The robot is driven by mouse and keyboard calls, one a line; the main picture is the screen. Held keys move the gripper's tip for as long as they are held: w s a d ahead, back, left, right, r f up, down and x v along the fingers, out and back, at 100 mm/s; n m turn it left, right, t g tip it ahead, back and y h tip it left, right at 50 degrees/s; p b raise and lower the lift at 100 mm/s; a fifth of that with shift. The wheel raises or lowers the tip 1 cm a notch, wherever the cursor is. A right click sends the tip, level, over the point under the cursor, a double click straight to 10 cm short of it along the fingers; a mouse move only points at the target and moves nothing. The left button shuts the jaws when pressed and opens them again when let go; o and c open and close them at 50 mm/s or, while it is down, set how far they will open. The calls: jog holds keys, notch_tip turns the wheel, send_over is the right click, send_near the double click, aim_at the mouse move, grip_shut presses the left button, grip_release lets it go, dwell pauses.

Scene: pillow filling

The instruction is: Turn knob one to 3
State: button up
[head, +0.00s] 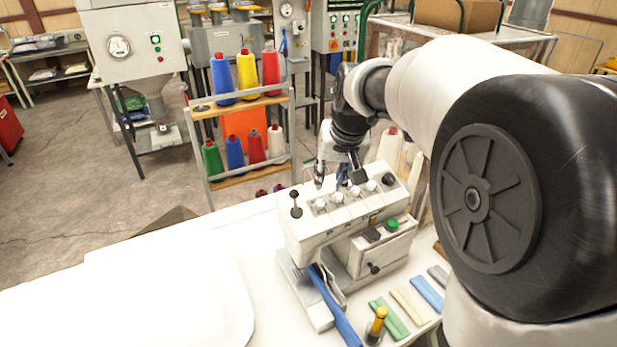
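The white machine (310,235) on the table has a row of several small white knobs on its sloped top, with the leftmost knob (320,204) near a black lever (295,201). Knob labels and pointer positions are too small to read, so I cannot tell which knob is one. My gripper (339,181) hangs just above or behind the row, pointing down. Its dark fingers look spread apart, with nothing visible held between them. I cannot tell whether it touches a knob.
A black knob (388,179) and a green button (393,224) are on the machine's right side. A blue strip (335,305) runs from its front. A thread rack (240,176) stands behind. The table's left is clear.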

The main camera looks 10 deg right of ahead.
aim_at(320, 202)
jog(key=b+x, duration=0.1)
jog(key=x, duration=1.1)
jog(key=shift+a, duration=0.1)
grip_shut()
